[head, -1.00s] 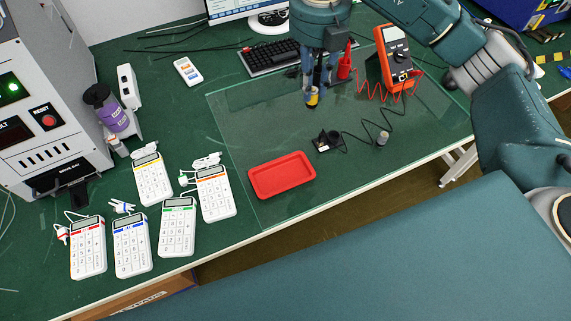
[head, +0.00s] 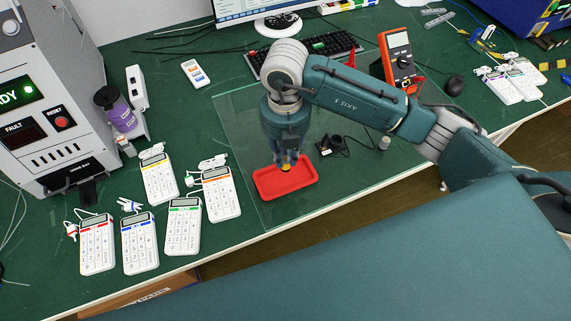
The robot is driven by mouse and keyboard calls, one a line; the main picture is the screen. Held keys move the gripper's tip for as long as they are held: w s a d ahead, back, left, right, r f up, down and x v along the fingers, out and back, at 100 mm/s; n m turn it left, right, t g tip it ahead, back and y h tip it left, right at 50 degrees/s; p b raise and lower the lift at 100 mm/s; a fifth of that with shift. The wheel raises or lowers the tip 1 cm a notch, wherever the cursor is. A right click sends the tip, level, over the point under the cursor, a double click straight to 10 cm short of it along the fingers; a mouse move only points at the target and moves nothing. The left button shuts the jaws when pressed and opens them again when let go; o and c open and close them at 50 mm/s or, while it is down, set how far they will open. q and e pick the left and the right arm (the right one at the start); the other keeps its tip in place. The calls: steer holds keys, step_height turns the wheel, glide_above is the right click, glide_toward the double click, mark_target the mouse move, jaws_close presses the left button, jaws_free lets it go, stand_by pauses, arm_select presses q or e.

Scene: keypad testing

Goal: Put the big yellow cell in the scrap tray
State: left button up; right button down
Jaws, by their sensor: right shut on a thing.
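The big yellow cell (head: 286,168) shows as a small yellow and dark end below my right gripper (head: 286,160). My right gripper points down over the red scrap tray (head: 268,190) and is shut on the cell. The cell is over the far middle part of the tray; I cannot tell whether it touches the tray floor. The fingers hide most of the cell. The tray lies flat on the glass mat near the table's front edge. My left gripper is not in view.
Several white keypads (head: 183,229) lie left of the tray. A black stand (head: 328,146) with a cable and a small grey cylinder (head: 384,143) lie to its right. An orange multimeter (head: 398,58) stands behind. The glass mat (head: 236,125) is clear left of my gripper.

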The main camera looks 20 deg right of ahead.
mark_target(286, 167)
step_height(286, 167, down, 5)
steer(key=shift+f+p, duration=0.1)
steer(key=shift+p, duration=0.2)
steer(key=shift+f, duration=0.25)
steer(key=shift+f, duration=0.15)
steer(key=c, duration=1.6)
jaws_free()
